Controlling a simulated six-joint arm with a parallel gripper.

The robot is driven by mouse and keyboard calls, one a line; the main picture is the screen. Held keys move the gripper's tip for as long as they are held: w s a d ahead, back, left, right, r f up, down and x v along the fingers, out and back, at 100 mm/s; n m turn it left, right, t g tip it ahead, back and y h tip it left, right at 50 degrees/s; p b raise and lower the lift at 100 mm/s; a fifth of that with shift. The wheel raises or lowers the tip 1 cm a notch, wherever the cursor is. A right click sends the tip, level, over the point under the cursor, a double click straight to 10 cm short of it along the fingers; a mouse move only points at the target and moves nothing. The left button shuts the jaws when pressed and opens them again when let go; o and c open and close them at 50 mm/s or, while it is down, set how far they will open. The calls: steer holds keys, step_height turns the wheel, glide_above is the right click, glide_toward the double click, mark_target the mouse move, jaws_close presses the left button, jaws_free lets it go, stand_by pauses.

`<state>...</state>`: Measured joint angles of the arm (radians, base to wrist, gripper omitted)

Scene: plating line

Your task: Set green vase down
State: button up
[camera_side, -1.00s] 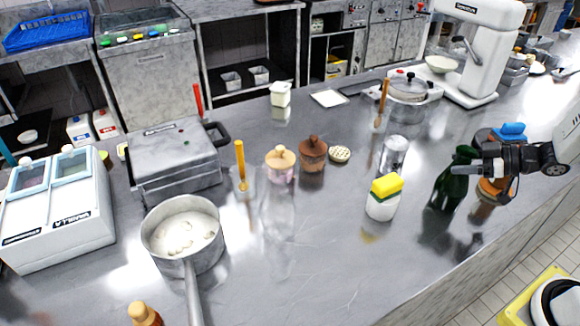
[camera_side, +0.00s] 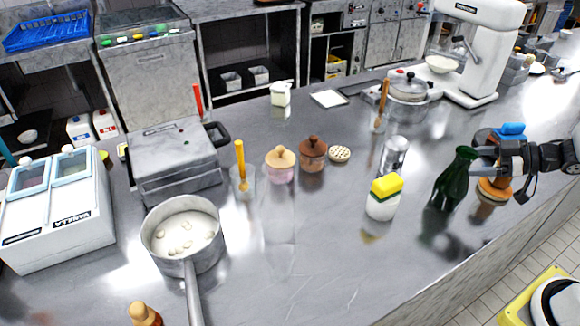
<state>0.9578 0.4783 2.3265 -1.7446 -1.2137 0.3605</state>
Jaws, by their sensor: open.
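The dark green vase (camera_side: 453,184) stands upright on the steel counter (camera_side: 330,270) at the right, near the front edge. My gripper (camera_side: 482,160) is just to the right of the vase's upper part, pointing left. Its jaws are open and the vase appears free of them. A small overlap in the picture hides whether a fingertip still touches the vase. The arm reaches in from the right edge.
A white jar with a yellow lid (camera_side: 383,197) stands left of the vase. A metal shaker (camera_side: 394,154) is behind it. An orange-brown item (camera_side: 494,188) stands under my gripper. A pot (camera_side: 183,238) is at the left. The front-middle counter is clear.

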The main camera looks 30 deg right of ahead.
steer(key=shift+v, duration=2)
